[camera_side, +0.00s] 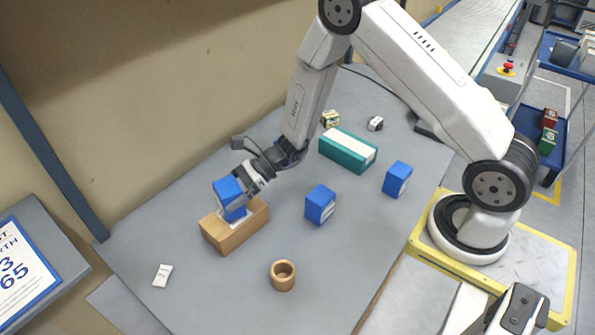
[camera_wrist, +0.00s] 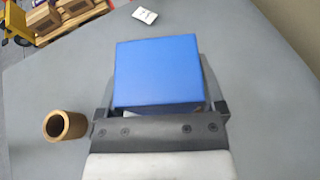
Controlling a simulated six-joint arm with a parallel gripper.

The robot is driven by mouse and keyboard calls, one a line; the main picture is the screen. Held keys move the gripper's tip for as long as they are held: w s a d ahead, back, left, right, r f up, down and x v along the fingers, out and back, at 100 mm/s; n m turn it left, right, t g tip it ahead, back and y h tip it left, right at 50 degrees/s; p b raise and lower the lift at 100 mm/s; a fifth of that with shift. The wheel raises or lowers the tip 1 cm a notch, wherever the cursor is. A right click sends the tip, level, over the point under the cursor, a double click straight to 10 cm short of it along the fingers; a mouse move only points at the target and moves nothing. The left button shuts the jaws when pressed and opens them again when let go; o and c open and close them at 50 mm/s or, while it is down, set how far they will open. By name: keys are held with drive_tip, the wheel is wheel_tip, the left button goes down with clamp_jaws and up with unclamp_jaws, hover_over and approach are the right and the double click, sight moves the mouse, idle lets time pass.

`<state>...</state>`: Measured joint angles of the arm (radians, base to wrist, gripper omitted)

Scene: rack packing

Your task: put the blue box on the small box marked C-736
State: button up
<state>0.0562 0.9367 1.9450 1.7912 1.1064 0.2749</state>
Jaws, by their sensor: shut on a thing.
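My gripper (camera_side: 240,190) is shut on a blue box (camera_side: 227,188), which also fills the middle of the wrist view (camera_wrist: 156,70). The held box is tilted in the side view, directly over a brown block-shaped box (camera_side: 228,236). Blue and white surfaces show just below it; I cannot tell whether they belong to the held box or to another, nor whether it touches the brown box. Two other blue boxes stand on the table, one in the middle (camera_side: 320,205) and one further right (camera_side: 397,180). No C-736 mark is readable.
A wooden cup (camera_side: 283,276) stands near the front; it also shows in the wrist view (camera_wrist: 64,125). A small white card (camera_side: 162,275) lies at left. A long teal box (camera_side: 348,152), a small green-yellow box (camera_side: 330,118) and a small grey-white item (camera_side: 375,123) are further back.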

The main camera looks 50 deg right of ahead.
drive_tip(key=shift+f, duration=0.45)
drive_tip(key=shift+f, duration=0.15)
drive_tip(key=o, duration=1.1)
drive_tip(key=shift+d+r, duration=0.1)
drive_tip(key=shift+r, duration=0.1)
drive_tip(key=v, duration=1.2)
drive_tip(key=shift+s, duration=0.1)
